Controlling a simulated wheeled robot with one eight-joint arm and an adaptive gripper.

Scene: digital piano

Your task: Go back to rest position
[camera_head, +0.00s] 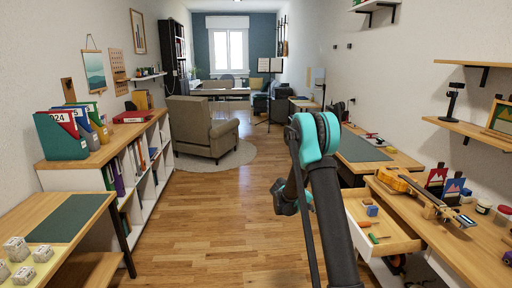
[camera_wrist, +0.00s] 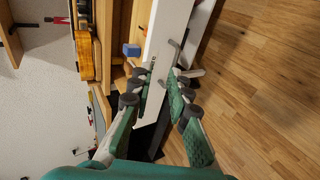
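My gripper (camera_head: 284,198) hangs over the wooden floor in the middle of the head view, left of the pulled-out drawer, partly hidden by my raised arm. In the wrist view my gripper (camera_wrist: 162,84) has its two green fingers spread, with a gap between them and nothing held. The open drawer (camera_head: 392,240) has a light wooden inside. In the wrist view its white front (camera_wrist: 168,30) and metal handle lie beyond the fingertips; I cannot tell the exact distance.
A blue block (camera_head: 372,211) is in the drawer. A guitar-like instrument (camera_head: 408,186) lies on the right desk (camera_head: 475,240). A shelf with binders (camera_head: 90,180) stands left, an armchair (camera_head: 203,130) farther back. The floor (camera_head: 215,225) between is clear.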

